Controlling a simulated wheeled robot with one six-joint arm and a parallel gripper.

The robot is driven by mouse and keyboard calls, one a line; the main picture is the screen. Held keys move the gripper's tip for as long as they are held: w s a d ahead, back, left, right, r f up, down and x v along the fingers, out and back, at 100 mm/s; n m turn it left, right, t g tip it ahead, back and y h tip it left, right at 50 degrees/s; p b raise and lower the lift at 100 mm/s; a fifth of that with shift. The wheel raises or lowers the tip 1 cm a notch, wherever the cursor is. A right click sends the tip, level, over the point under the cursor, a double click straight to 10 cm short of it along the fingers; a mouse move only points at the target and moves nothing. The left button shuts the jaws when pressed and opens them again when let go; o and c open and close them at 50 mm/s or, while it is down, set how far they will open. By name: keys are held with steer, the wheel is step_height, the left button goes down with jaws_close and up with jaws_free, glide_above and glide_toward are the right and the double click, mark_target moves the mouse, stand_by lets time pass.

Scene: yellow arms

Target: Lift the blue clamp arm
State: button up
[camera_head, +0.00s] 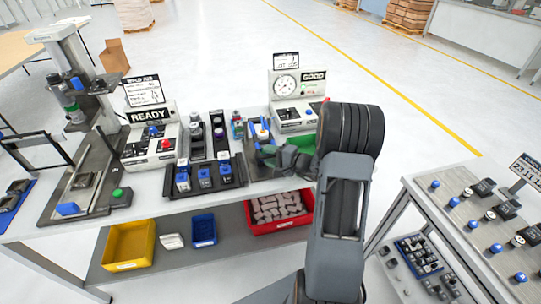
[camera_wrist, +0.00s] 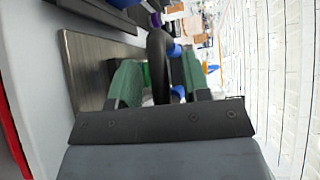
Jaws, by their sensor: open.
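A blue clamp arm (camera_head: 249,129) stands on the dark fixture plate (camera_head: 262,172) in the middle of the bench, partly hidden by my gripper. My gripper (camera_head: 268,154) reaches in over this plate from the right, low down. In the wrist view my gripper (camera_wrist: 160,78) has its green-padded fingers apart. A black curved part (camera_wrist: 159,65) shows between them, with blue bits beside it (camera_wrist: 178,91). I cannot tell whether the fingers touch it.
A gauge box marked GOOD (camera_head: 293,114) stands just behind, and a READY box (camera_head: 150,145) to the left. A dark tray with blue-ended parts (camera_head: 204,180) lies close left of the fixture. Yellow (camera_head: 128,246) and red (camera_head: 279,212) bins sit on the lower shelf.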

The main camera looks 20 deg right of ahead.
jaws_close()
stand_by(0.4)
